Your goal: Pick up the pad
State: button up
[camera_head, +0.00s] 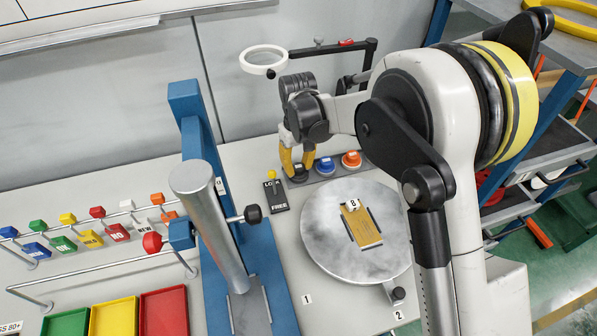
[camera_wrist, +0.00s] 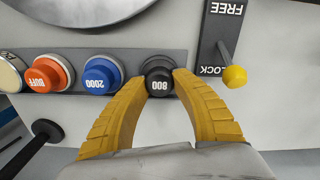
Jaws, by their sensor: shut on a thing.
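Several round, labelled pads stand in a row on a grey strip (camera_wrist: 128,58). The black pad marked 800 (camera_wrist: 159,84) is at the right end of the row in the wrist view. My gripper (camera_wrist: 160,82) is shut on it, one yellow finger on each side. The pad appears to be still at the strip; its underside is hidden. In the head view my gripper (camera_head: 298,168) reaches down over the black pad (camera_head: 299,175). The blue pad marked 2000 (camera_wrist: 102,76) and the orange pad marked BUFF (camera_wrist: 50,74) stand beside it.
A LOCK/FREE plate (camera_head: 280,198) with a yellow-knobbed lever (camera_wrist: 235,76) is close beside the black pad. A round metal disc (camera_head: 325,245) bears a tan block (camera_head: 365,230). A blue post (camera_head: 190,110) and a ring on an arm (camera_head: 263,70) stand near.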

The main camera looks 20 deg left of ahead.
aim_at(299, 166)
jog(key=shift+r, duration=0.1)
notch_tip(299, 166, up, 4)
jog(key=shift+d+r+p, duration=0.1)
jog(key=shift+r+p, duration=0.15)
jog(key=shift+p, duration=0.65)
jog(key=d+r, duration=0.2)
jog(key=d, duration=0.1)
jog(key=d+r+p, duration=0.1)
jog(key=d+r, duration=0.1)
jog(key=d, duration=0.2)
jog(key=s+d+r+p, duration=0.1)
jog(key=d+r, duration=0.1)
jog(key=d, duration=0.2)
jog(key=shift+d+r, duration=0.15)
jog(key=shift+d, duration=0.05)
